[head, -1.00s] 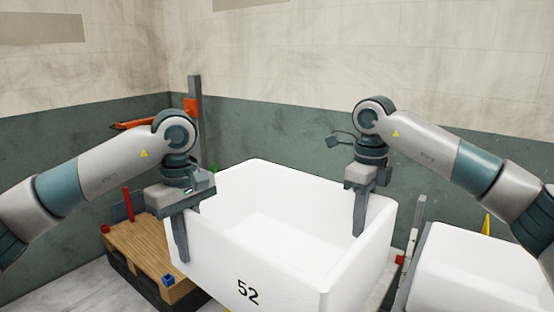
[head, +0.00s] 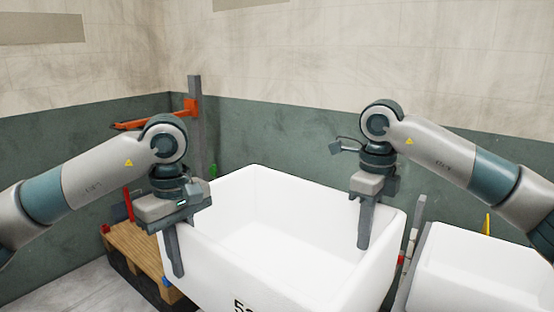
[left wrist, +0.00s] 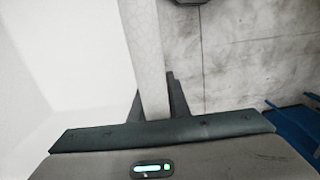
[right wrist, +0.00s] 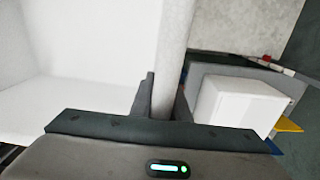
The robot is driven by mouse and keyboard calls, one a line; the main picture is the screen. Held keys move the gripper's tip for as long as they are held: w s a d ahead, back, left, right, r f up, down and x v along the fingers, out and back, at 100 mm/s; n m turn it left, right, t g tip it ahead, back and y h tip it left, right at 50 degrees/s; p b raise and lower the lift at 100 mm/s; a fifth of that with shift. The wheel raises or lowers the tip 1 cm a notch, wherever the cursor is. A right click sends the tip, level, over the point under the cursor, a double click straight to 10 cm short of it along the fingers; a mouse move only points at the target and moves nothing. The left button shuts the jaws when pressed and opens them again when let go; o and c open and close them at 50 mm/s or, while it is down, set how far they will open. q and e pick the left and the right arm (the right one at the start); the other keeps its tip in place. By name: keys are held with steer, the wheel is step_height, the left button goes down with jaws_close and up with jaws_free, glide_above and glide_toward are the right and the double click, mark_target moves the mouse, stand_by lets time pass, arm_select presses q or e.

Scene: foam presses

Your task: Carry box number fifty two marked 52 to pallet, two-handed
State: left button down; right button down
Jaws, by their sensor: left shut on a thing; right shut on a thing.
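A large white foam box marked 52 (head: 240,278) is held between my two arms in the head view; the number is partly cut off at the bottom edge. It is open at the top and looks empty. My left gripper (head: 176,255) is shut on its left wall; this wall also shows between the fingers in the left wrist view (left wrist: 148,60). My right gripper (head: 364,225) is shut on its right wall, which also shows in the right wrist view (right wrist: 175,45). A wooden pallet-like platform (head: 128,240) is at the left, partly hidden by the box.
A second white box (head: 475,270) stands at the right, beside a grey post (head: 412,250). A grey upright with an orange arm (head: 195,120) stands behind my left gripper. Walls close off the back. Bare floor (head: 70,285) shows at lower left.

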mark_target(204, 214)
arm_select(q)
steer(key=shift+d, duration=0.1)
arm_select(e)
steer(key=shift+a+f, duration=0.1)
